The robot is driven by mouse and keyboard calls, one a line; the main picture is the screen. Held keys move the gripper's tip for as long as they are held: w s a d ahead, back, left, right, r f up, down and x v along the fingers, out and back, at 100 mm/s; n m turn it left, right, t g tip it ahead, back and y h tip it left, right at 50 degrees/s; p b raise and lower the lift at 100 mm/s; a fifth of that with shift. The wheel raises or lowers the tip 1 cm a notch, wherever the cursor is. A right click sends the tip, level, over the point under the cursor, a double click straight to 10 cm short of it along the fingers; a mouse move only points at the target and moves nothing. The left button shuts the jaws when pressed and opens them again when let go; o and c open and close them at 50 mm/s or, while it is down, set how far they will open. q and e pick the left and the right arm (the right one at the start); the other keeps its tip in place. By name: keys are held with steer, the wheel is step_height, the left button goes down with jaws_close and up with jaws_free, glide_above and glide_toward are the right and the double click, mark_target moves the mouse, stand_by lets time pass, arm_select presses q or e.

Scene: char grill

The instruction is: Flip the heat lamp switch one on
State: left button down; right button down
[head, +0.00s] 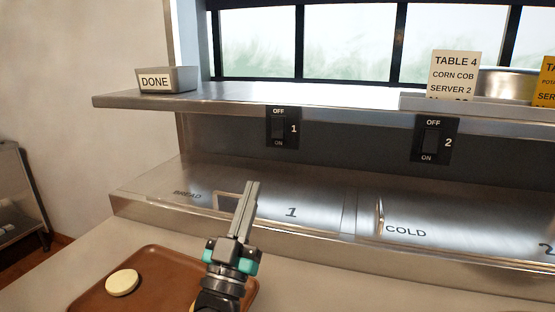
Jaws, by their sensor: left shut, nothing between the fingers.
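Heat lamp switch one (281,127) is a black rocker plate with OFF at the top, ON at the bottom and a 1 beside it. It hangs under the front edge of the upper metal shelf, left of centre. I cannot tell for certain which way its rocker is tipped. My left gripper (250,186) is shut and empty, pointing up and away, below and a little left of switch one and apart from it. My right gripper is not in view.
Switch two (431,138) is further right under the shelf (220,99). A DONE box (166,79) and order tickets (454,75) stand on the shelf. A brown tray (165,262) with a pale round bun (122,283) lies at lower left. The lower metal counter (320,212) looks clear.

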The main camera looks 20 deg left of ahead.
arm_select(q)
steer(key=shift+w+f, duration=0.1)
steer(key=shift+f, duration=0.2)
steer(key=shift+r, duration=0.1)
glide_toward(278, 131)
step_height(278, 131, up, 4)
steer(key=w, duration=0.3)
steer(key=shift+w, duration=0.15)
steer(key=shift+w+b, duration=0.3)
steer(key=shift+w, duration=0.3)
steer(key=shift+f, duration=0.2)
